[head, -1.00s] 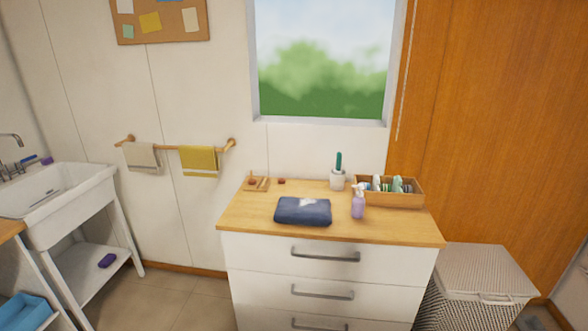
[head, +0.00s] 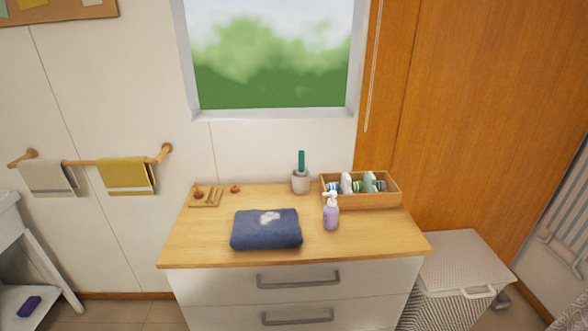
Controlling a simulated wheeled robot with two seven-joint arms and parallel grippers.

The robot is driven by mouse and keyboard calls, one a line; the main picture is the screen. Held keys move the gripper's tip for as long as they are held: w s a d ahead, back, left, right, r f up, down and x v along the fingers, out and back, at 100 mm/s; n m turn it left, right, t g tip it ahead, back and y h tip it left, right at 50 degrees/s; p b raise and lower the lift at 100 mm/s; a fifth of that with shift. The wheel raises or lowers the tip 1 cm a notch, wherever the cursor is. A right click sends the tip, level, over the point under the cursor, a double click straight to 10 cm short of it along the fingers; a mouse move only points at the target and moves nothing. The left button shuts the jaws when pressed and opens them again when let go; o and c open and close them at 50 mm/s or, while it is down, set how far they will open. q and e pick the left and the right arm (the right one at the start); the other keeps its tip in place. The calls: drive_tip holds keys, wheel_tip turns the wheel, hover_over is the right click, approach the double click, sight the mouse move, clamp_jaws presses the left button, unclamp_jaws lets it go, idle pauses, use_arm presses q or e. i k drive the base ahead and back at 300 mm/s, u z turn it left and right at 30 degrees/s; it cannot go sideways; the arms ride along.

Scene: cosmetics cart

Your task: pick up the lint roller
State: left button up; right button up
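A teal handle (head: 301,160) stands upright in a pale grey cup (head: 300,182) at the back of the wooden dresser top (head: 190,250). It looks like the lint roller's handle, but its lower part is hidden in the cup, so I cannot be sure. Neither of my grippers is in view.
A folded navy towel (head: 266,232) with a pale patch on top lies in front of the cup. A lilac pump bottle (head: 331,213) and a wooden box (head: 362,202) of bottles stand to the right. A small wooden tray (head: 205,199) is at left. A wicker hamper (head: 460,262) stands beside the dresser.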

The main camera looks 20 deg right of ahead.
sight(300, 172)
drive_tip(key=z, duration=0.55)
drive_tip(key=i, duration=0.9)
drive_tip(key=z, duration=0.75)
